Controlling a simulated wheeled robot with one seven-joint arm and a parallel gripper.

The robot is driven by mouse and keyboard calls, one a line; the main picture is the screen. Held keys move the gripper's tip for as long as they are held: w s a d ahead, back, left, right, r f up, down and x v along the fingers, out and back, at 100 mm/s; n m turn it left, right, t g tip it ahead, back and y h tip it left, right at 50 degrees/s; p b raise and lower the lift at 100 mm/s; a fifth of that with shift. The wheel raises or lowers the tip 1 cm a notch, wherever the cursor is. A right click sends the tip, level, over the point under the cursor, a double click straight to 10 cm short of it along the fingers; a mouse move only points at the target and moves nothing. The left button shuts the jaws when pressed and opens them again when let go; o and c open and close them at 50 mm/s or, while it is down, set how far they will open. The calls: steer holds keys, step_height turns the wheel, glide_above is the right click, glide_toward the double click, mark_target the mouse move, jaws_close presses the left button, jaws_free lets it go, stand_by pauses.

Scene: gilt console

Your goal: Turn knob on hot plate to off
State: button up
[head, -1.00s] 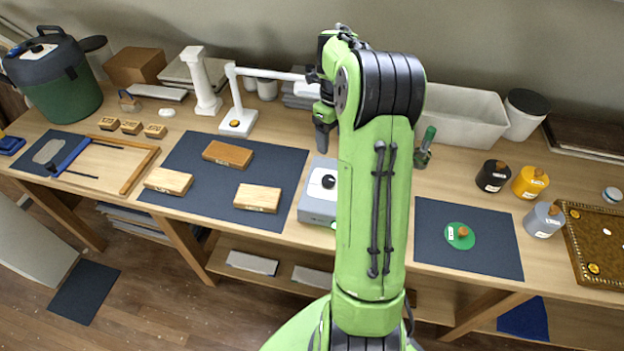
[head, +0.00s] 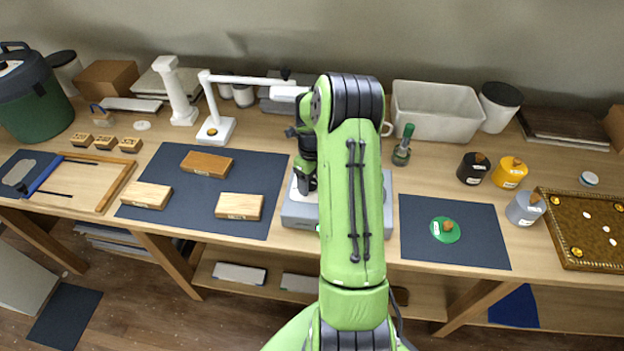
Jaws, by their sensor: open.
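The hot plate (head: 298,214) is a grey box with a white upper part, standing near the front edge of the table. My arm crosses in front of its middle, and part of its right side shows beyond the arm. My gripper (head: 306,186) is dark, points down and is over the left part of the hot plate. It is open. The black knob is hidden behind my gripper and arm, so I cannot tell its setting or whether the fingers touch it.
A dark mat (head: 265,180) with wooden blocks lies left of the hot plate. A white lamp-like stand (head: 217,129) reaches its arm behind my gripper. A green-capped bottle (head: 402,146) stands to the right. Another dark mat (head: 480,240) holds a green disc.

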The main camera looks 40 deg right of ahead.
steer(key=c, duration=1.1)
steer(key=shift+o, duration=0.2)
